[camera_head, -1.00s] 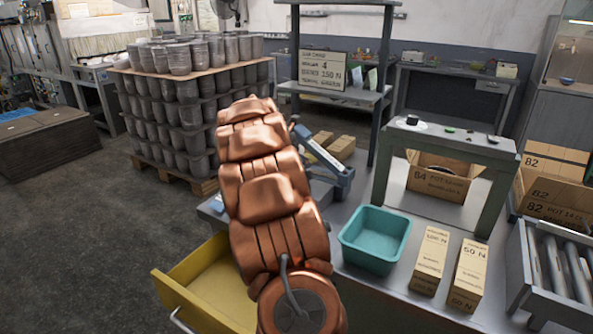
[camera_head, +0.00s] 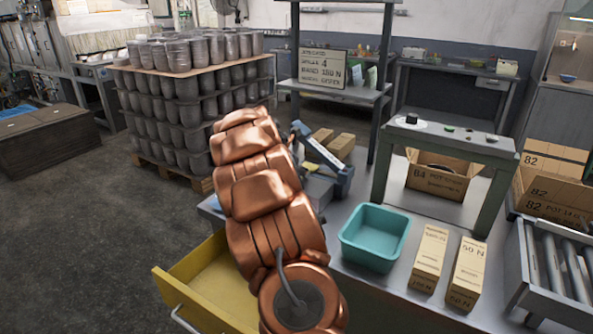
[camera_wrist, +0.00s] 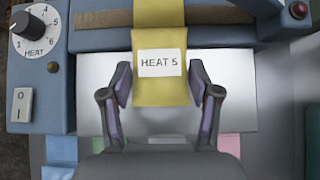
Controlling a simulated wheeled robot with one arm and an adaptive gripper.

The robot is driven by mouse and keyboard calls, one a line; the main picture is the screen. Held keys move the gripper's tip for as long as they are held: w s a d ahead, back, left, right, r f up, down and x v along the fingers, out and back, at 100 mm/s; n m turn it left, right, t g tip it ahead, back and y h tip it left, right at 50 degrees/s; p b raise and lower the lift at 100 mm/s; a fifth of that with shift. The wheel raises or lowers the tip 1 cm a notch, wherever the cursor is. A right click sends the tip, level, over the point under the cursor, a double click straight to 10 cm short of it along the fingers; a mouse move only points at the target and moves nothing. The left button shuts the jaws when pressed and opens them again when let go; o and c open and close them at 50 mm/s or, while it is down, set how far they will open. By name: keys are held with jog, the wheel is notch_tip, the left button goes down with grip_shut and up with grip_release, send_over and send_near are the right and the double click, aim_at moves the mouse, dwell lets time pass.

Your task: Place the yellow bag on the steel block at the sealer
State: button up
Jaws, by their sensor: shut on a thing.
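In the wrist view the yellow bag (camera_wrist: 160,92), labelled "HEAT 5", is between the fingers of my gripper (camera_wrist: 160,88), which is shut on it. Its upper part reaches across the brown strip of the blue sealer (camera_wrist: 230,38). A bright steel block (camera_wrist: 235,118) lies in front of the sealer, below the bag in the picture. Whether the bag touches it I cannot tell. The sealer has a heat dial (camera_wrist: 34,32) and a switch at left. In the head view the sealer (camera_head: 338,175) is partly behind my arm, which hides my gripper.
Blue (camera_wrist: 60,150) and pink (camera_wrist: 229,144) pieces lie below the steel block in the wrist view. In the head view a teal bin (camera_head: 374,238) and two upright cartons (camera_head: 430,258) stand on the bench (camera_head: 392,290). A yellow drawer (camera_head: 215,285) is open at front left.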

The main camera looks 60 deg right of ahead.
jog(key=shift+f, duration=0.1)
jog(key=o, duration=1.3)
jog(key=shift+o, duration=0.2)
jog(key=shift+r, duration=0.55)
jog(key=b+v, duration=0.1)
jog(key=v, duration=1.1)
jog(key=shift+b, duration=0.3)
